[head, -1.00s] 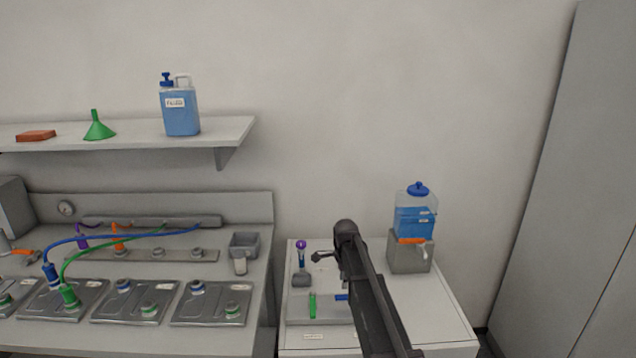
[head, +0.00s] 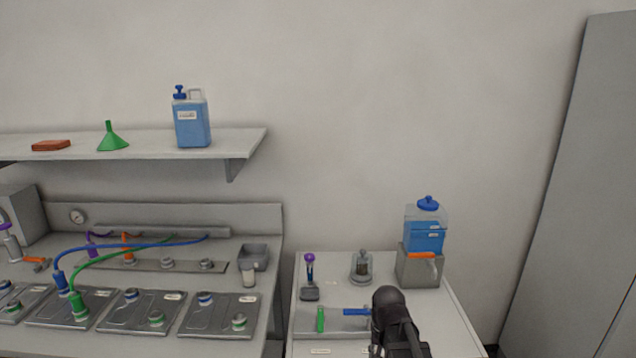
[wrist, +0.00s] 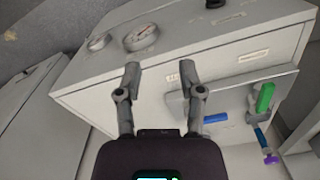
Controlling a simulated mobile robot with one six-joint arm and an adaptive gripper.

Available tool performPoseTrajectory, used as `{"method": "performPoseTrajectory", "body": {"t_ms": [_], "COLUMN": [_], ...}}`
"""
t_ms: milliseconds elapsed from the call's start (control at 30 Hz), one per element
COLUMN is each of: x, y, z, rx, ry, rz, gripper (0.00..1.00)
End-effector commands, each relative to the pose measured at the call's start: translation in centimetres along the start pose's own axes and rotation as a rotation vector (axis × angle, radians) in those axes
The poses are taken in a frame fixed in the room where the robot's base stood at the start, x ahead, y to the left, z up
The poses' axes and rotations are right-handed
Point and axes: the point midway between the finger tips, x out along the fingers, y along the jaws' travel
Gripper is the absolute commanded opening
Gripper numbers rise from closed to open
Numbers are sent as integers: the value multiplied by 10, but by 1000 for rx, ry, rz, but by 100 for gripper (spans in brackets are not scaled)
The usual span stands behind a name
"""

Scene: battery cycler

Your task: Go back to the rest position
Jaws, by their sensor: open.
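My arm shows at the lower right of the head view, in front of the white side cabinet (head: 450,325); its fingertips are not clear there. In the wrist view my gripper (wrist: 164,82) has its two fingers spread apart with nothing between them. A tray (head: 308,330) on the cabinet holds a green-handled tool (head: 320,319) and a blue-handled tool (head: 356,312). Both tools also show in the wrist view, the green one (wrist: 265,97) and the blue one (wrist: 215,118).
On the cabinet stand a purple-topped item (head: 309,270), a small glass jar (head: 362,267) and a blue-liquid dispenser (head: 424,239). At left, the bench (head: 262,220) carries battery plates with blue and green cables. A shelf (head: 240,143) above holds a blue jug (head: 192,124) and green funnel (head: 112,138).

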Motion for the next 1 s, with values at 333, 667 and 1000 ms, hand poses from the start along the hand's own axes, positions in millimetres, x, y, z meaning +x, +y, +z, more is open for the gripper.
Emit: {"method": "performPoseTrajectory", "body": {"t_ms": [333,667,1000], "x": [0,0,0], "y": [26,27,27], "z": [54,55,55], "rx": [-291,-316,-315], "ry": [0,0,0], "rz": [0,0,0], "gripper": [50,50,50]}}
